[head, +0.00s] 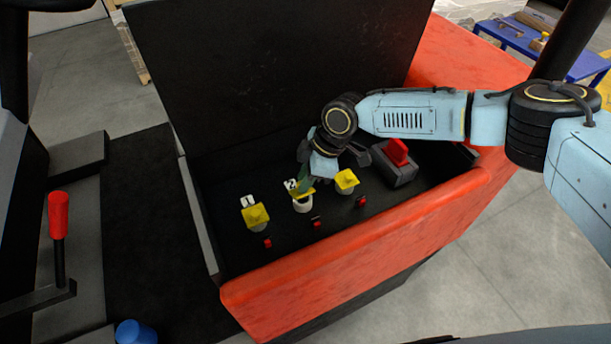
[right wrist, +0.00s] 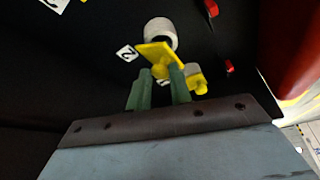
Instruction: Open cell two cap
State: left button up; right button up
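The cell two cap (head: 300,192) is a yellow flap beside the label 2. It stands tilted up from its white round cell (head: 302,206), whose front shows below it. In the right wrist view the yellow cap (right wrist: 155,52) is tipped back from the white cell (right wrist: 161,32). My right gripper (head: 304,181) is right at the cap from behind. Its green fingers (right wrist: 161,76) are apart, with the cap's near yellow part in front of and between their tips. Whether they touch it I cannot tell. My left gripper is not in view.
A yellow cap on cell one (head: 256,215) and another yellow cap (head: 346,180) flank cell two. Small red switches (head: 316,222) lie in front. A grey block with a red handle (head: 397,153) stands at right. The raised black lid (head: 260,70) stands behind; the orange rim (head: 370,240) runs in front.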

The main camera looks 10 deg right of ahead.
grip_shut()
jog(key=shift+w+a, duration=0.1)
jog(key=shift+w, duration=0.05)
jog(key=w+g+b, duration=0.1)
jog(key=g+b, duration=0.1)
jog(key=b, duration=0.1)
jog(key=shift+w+a+h, duration=0.2)
jog(key=shift+h, duration=0.2)
jog(key=shift+w+a+m+g+b, duration=0.1)
jog(key=shift+w+m+g+b, duration=0.2)
jog(key=shift+g+b, duration=0.5)
jog(key=shift+w+r+h+b, duration=0.1)
jog(key=shift+r+h+b, duration=0.15)
jog(key=shift+b, duration=0.5)
jog(key=o, duration=0.6)
grip_release()
jog(key=shift+o, duration=0.9)
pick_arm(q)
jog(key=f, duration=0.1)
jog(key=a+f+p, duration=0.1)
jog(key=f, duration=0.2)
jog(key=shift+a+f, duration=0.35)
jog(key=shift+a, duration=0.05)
pick_arm(e)
notch_tip(320, 180, up, 10)
